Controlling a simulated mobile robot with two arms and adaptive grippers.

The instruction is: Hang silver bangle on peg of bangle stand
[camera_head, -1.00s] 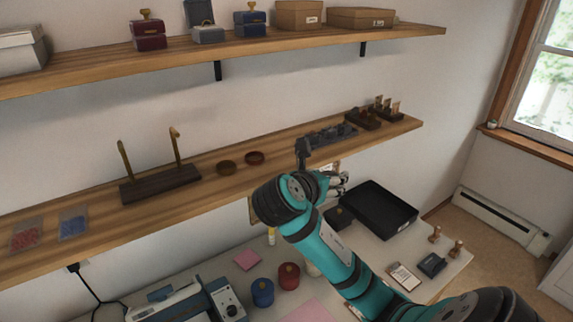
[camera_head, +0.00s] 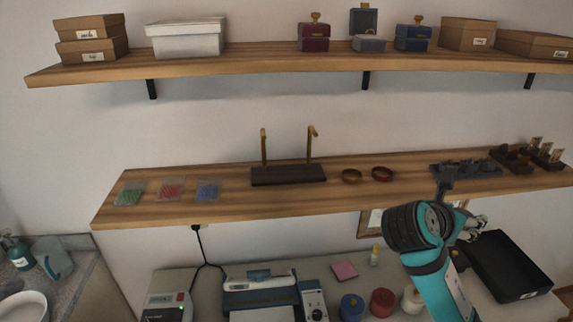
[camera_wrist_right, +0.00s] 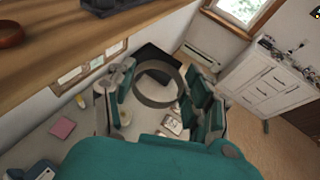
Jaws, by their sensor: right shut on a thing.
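The bangle stand has a dark base (camera_head: 288,175) on the middle wooden shelf. Two brass-coloured pegs stand up from it, the left (camera_head: 264,147) and the right (camera_head: 311,145). The silver bangle (camera_wrist_right: 155,101) is a grey ring between my right gripper's fingers (camera_wrist_right: 160,92) in the right wrist view. The right gripper is shut on it. In the head view my right gripper (camera_head: 472,228) is in front of and below the shelf, right of the stand and apart from it. The bangle cannot be made out there. My left gripper is not in view.
A brown bowl (camera_head: 351,176) and a reddish one (camera_head: 382,174) sit right of the stand. Bead bags, such as the blue one (camera_head: 207,190), lie to its left. The upper shelf (camera_head: 240,64) overhangs with boxes. A black tray (camera_head: 512,266) lies on the lower table.

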